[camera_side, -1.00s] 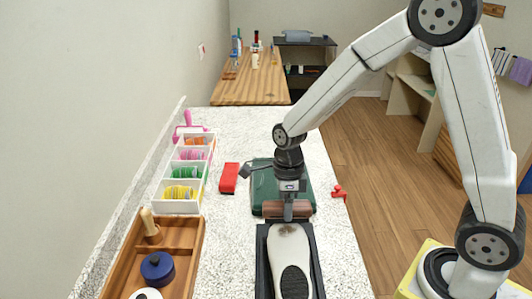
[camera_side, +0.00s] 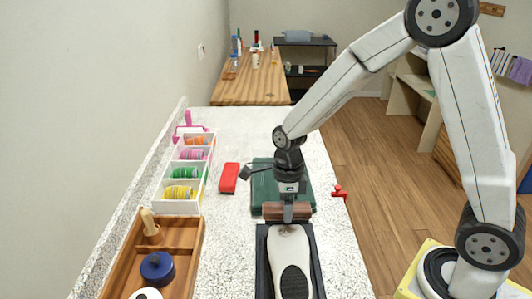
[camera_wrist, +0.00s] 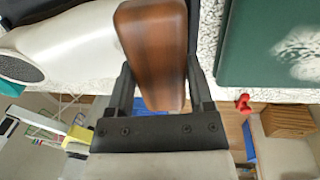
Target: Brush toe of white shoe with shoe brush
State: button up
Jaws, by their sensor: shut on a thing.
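The white shoe (camera_side: 289,246) lies in a dark tray (camera_side: 262,270), its toe pointing away from the side camera and its dark inside or sole patch near. The brown wooden shoe brush (camera_side: 271,211) is crosswise at the toe end. My gripper (camera_side: 288,212) points down and is shut on the brush. In the wrist view, the brush (camera_wrist: 155,50) sits between my two fingers, beside the white shoe (camera_wrist: 75,45). The bristles are hidden, so I cannot tell whether they touch the toe.
A green mat or case (camera_side: 262,185) lies just beyond the brush; the wrist view shows a pale patch on it. A red block (camera_side: 229,178) lies left, a small red item (camera_side: 339,191) at the right edge. A white bin rack (camera_side: 177,204) and wooden tray (camera_side: 182,245) line the left.

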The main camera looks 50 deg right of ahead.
aim_at(289, 235)
jog(key=shift+s+f, duration=0.1)
jog(key=shift+f, duration=0.45)
dwell(0.4)
jog(key=shift+s+a, duration=0.15)
jog(key=shift+a, duration=0.1)
jog(key=shift+s+a+r, duration=0.15)
jog(key=shift+s+a, duration=0.55)
jog(key=shift+s, duration=0.05)
jog(key=shift+s+a, duration=0.1)
dwell(0.4)
jog(key=shift+s, duration=0.1)
jog(key=shift+s+a, duration=0.4)
jog(key=shift+s, duration=0.05)
dwell(0.4)
